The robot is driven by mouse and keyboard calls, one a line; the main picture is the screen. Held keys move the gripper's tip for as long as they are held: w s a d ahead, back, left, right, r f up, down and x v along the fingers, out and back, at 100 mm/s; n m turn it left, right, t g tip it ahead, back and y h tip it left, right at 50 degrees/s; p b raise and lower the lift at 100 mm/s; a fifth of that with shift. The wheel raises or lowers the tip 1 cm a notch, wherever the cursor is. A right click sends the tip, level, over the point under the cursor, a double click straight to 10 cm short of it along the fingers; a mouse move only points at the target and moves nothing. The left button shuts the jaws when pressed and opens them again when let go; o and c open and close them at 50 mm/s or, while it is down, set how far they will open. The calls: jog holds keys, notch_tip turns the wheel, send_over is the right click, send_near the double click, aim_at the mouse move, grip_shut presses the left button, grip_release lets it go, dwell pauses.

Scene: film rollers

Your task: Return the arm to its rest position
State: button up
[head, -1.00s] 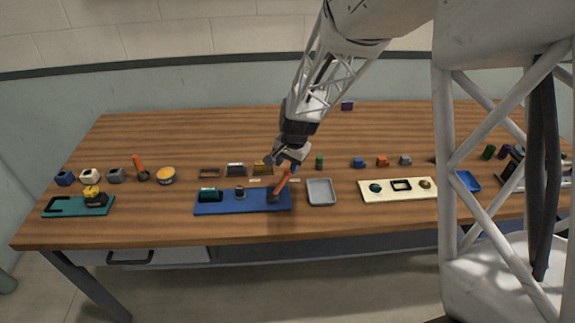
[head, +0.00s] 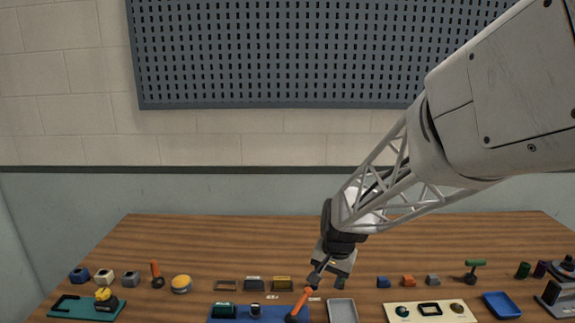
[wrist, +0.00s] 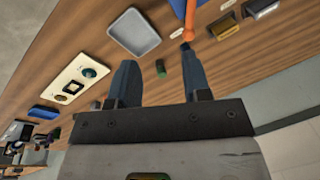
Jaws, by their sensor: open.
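My gripper (head: 322,277) is open, low over the workbench, with nothing visibly held between its fingers. It also shows in the wrist view (wrist: 157,62), its two dark fingers spread apart. An orange-handled tool (head: 302,303) stands tilted at the right end of a blue board (head: 255,318), close to the gripper. In the wrist view its orange handle (wrist: 189,20) lies just beyond the right finger; I cannot tell whether they touch.
A grey tray (head: 342,312) lies right of the tool, then a cream board (head: 448,309) and a blue tray (head: 501,304). Several small blocks form a row behind. A teal board (head: 72,301) is at left. The table's back is clear; a pegboard (head: 270,55) hangs above.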

jog(key=s+d+r+n, duration=0.1)
jog(key=s+d+r, duration=0.1)
jog(key=s, duration=0.7)
jog(key=s+d+r+n+h, duration=0.1)
jog(key=s+d+r+n, duration=0.1)
jog(key=s+r, duration=0.3)
jog(key=s+d+r+n+t, duration=0.1)
jog(key=s+d+r, duration=0.3)
jog(key=s, duration=0.9)
jog(key=shift+d+r+n+h, duration=0.15)
jog(key=shift+r+n+h, duration=0.05)
jog(key=shift+n+h, duration=0.1)
